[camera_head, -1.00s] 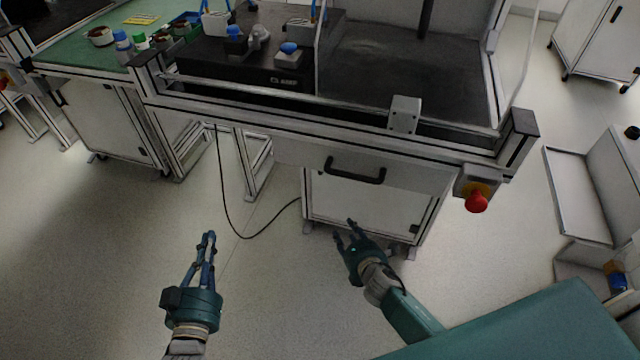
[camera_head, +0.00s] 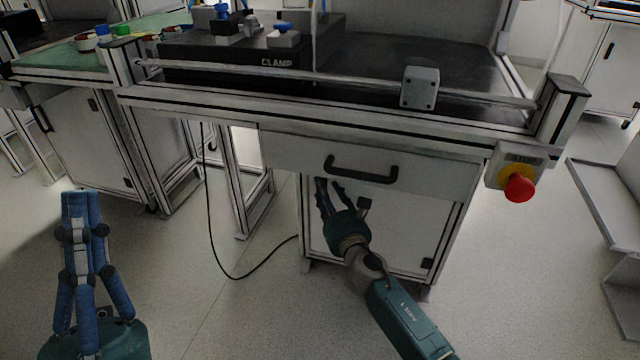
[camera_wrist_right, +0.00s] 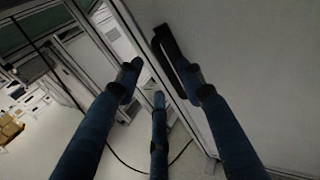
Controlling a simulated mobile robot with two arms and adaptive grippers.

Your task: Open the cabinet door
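The cabinet door (camera_head: 400,235) is a white panel under the workbench drawer and looks closed. In the right wrist view, a black handle (camera_wrist_right: 170,52) sits upright near the edge of a white panel (camera_wrist_right: 255,75). My right gripper (camera_head: 329,184) is in front of the door's upper left part, just below the drawer. In the right wrist view its fingers (camera_wrist_right: 160,76) are spread, with the handle just beyond and between the outer tips; contact cannot be told. In the head view the fingers cover this spot. My left gripper (camera_head: 80,200) is far left, empty, with its fingertips close together.
A drawer (camera_head: 285,150) with a black handle (camera_head: 360,170) is directly above the right gripper. A red emergency button (camera_head: 519,188) hangs at the bench's right corner. A black cable (camera_head: 212,235) loops to the floor. Another cabinet (camera_head: 90,145) stands at left.

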